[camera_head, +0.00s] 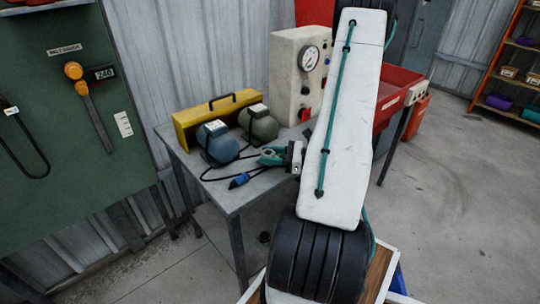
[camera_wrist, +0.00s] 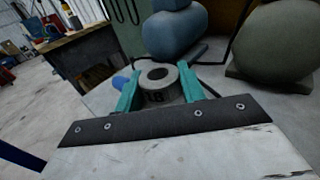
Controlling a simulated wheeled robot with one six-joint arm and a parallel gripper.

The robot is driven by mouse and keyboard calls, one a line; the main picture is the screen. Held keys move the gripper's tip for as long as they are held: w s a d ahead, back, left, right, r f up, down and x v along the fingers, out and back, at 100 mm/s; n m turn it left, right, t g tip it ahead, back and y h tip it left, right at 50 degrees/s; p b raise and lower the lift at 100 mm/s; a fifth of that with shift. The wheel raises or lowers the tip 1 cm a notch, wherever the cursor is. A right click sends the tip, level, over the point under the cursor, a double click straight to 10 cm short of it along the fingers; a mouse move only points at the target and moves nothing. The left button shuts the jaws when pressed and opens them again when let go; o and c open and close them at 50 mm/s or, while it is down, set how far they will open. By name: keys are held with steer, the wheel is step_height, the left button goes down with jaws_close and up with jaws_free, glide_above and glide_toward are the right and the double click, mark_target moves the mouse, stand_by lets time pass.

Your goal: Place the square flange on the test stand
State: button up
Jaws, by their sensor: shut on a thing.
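My gripper (camera_head: 272,156) has teal fingers and hangs over the grey table. In the wrist view the fingers (camera_wrist: 158,74) are on both sides of a grey ring-like piece (camera_wrist: 170,92) with a dark round hole and dark marks on its front. It is the only flange-like thing I see, and its outline looks more round than square here. The gripper is shut on it. In the head view I cannot make the piece out clearly. A cream panel box with a dial gauge (camera_head: 309,58) stands at the table's back; I cannot tell whether it is the test stand.
A blue rounded unit (camera_head: 217,143) and an olive one (camera_head: 260,124) stand close to the gripper on the grey table (camera_head: 231,188), before a yellow toolbox-like piece (camera_head: 205,112). A blue-ended cable (camera_head: 239,181) lies near the front edge. A red bin (camera_head: 397,88) is behind my arm.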

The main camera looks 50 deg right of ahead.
steer(key=shift+f, duration=0.1)
steer(key=shift+f, duration=0.5)
steer(key=o, duration=1.3)
steer(key=shift+r, duration=0.1)
